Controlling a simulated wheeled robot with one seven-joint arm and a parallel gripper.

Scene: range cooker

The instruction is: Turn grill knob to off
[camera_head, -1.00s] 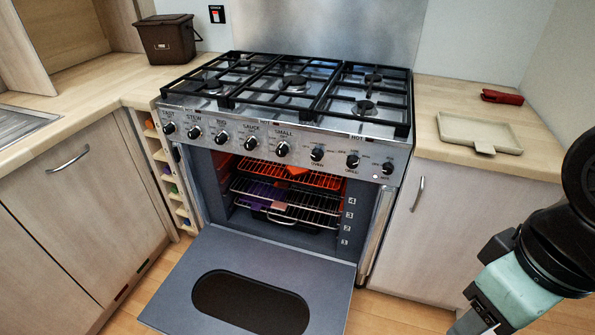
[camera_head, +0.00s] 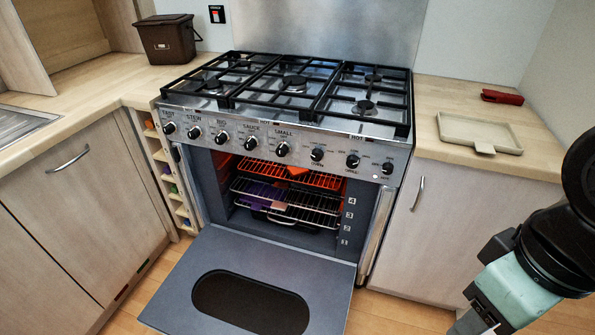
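The range cooker (camera_head: 240,115) stands in the middle with a row of black knobs along its front panel. The grill knob (camera_head: 353,161) is near the right end of the panel, between the oven knob (camera_head: 317,154) and the rightmost knob (camera_head: 387,168). Its pointer is too small to read with certainty. Nothing touches it. My arm shows at the lower right, right of the cooker and apart from it. My gripper's fingertips are not visible.
The oven door (camera_head: 250,285) is folded down open, jutting out in front. Oven racks (camera_head: 290,207) show inside with an orange glow above. A tray (camera_head: 480,133) and a red object (camera_head: 502,97) lie on the right worktop. A brown bin (camera_head: 167,40) stands at the back left.

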